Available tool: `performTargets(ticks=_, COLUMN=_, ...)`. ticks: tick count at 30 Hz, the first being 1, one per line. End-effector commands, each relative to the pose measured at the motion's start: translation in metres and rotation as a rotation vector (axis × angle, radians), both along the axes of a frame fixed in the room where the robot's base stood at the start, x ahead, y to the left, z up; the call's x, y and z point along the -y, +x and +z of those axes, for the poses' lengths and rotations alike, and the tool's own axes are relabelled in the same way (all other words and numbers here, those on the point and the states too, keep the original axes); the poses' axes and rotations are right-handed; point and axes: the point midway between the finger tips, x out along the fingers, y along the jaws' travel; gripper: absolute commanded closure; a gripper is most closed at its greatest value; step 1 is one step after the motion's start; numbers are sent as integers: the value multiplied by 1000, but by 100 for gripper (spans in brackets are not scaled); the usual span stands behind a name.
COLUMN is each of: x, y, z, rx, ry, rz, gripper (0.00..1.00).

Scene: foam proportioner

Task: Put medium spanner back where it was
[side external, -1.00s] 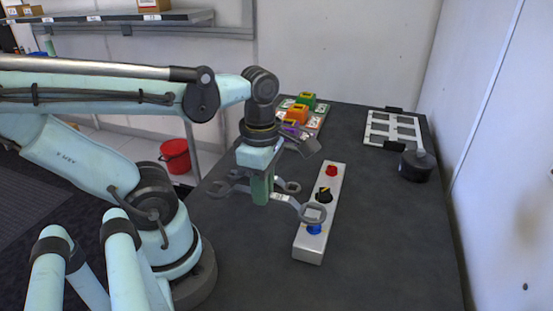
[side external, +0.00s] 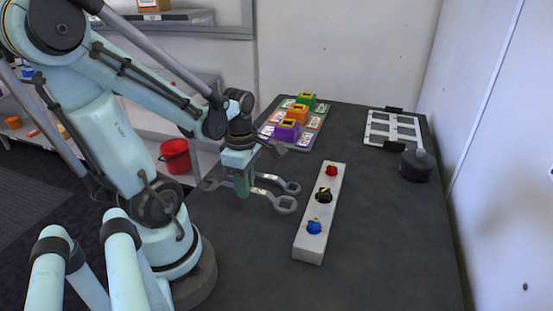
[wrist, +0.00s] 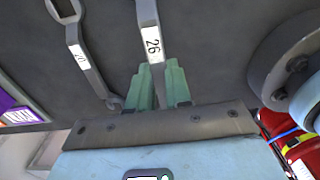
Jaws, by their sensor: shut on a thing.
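A grey open-ended spanner (wrist: 147,20) with a white label reading 26 runs up from between my green fingertips in the wrist view. My gripper (wrist: 160,75) is shut on it. In the side view my gripper (side external: 243,187) points down at the left part of the dark table, and the spanner's ring end (side external: 286,204) sticks out to the right. I cannot tell how high above the table it is held. A second, slimmer grey spanner (wrist: 78,45), also labelled, lies left of it in the wrist view; its end (side external: 291,187) shows just behind in the side view.
A white control box (side external: 320,210) with red, black and blue knobs stands right of the spanners. Coloured blocks (side external: 287,130) on a card board sit at the back. A white frame (side external: 393,130) and a dark round pot (side external: 416,168) are at the right. The front table is clear.

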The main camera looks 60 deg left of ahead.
Motion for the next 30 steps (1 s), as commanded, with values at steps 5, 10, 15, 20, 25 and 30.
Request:
performTargets(ticks=5, x=0, y=0, z=-17, rx=0, ry=0, rz=0, gripper=100)
performTargets(ticks=10, x=0, y=1, z=-30, rx=0, ry=0, rz=0, gripper=100)
performTargets(ticks=15, x=0, y=0, z=-35, rx=0, ry=0, rz=0, gripper=100)
performTargets(ticks=20, x=1, y=0, z=-35, rx=0, ry=0, rz=0, gripper=100)
performTargets(ticks=25, x=0, y=0, z=-36, rx=0, ry=0, rz=0, gripper=100)
performTargets(ticks=30, x=0, y=0, z=-38, rx=0, ry=0, rz=0, gripper=66)
